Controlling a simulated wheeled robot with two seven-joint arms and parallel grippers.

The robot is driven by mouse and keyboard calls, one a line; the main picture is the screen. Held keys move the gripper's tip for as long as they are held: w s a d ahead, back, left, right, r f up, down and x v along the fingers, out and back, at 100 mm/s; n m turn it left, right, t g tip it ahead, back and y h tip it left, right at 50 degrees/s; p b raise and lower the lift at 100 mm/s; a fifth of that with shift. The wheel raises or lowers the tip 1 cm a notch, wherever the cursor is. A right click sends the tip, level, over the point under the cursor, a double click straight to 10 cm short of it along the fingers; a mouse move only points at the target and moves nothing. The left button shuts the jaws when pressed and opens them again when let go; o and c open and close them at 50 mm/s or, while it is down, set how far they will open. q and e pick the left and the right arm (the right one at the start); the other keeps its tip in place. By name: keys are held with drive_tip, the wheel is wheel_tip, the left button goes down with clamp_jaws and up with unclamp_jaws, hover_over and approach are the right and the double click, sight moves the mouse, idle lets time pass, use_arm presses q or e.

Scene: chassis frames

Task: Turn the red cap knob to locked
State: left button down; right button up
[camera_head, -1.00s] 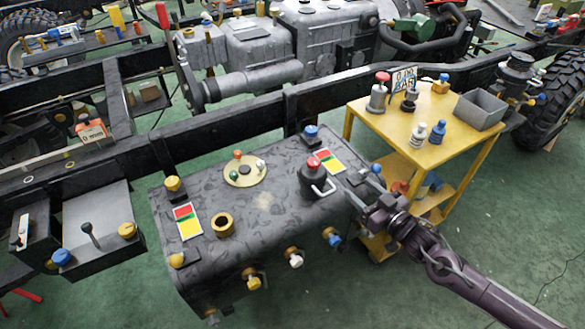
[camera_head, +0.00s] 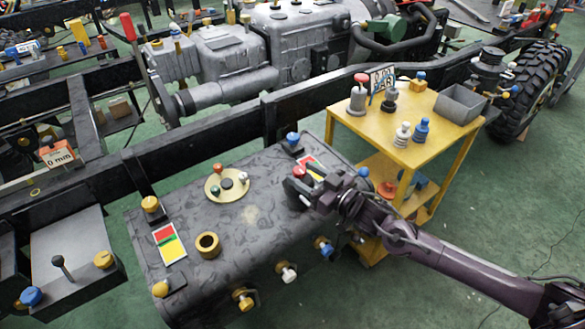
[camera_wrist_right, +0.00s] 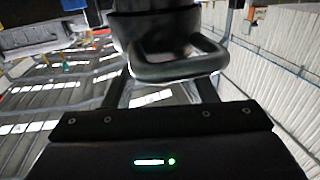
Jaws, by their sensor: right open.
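The red cap knob (camera_head: 299,171) stands on top of the dark grey tank (camera_head: 250,217), near its right end. It is a dark cylinder with a red top, partly hidden by my right gripper. In the right wrist view its dark body (camera_wrist_right: 155,28) and looped handle (camera_wrist_right: 178,66) show close in front of the jaws. My right gripper (camera_head: 308,192) is open at the handle side of the knob. Its fingers appear on both sides of the handle; I cannot tell whether they touch it. My left gripper is not in view.
A red and yellow label (camera_head: 311,163) lies beside the knob, partly covered. A brass ring (camera_head: 208,244) and a round plate with small knobs (camera_head: 226,184) sit farther left on the tank. A yellow cart (camera_head: 400,146) with several fittings and a grey bin (camera_head: 461,103) stands right.

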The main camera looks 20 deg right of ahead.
sight(294, 169)
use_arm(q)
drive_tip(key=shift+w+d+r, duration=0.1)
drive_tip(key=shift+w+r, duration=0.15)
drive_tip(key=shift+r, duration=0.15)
use_arm(e)
drive_tip(key=shift+x, duration=2.05)
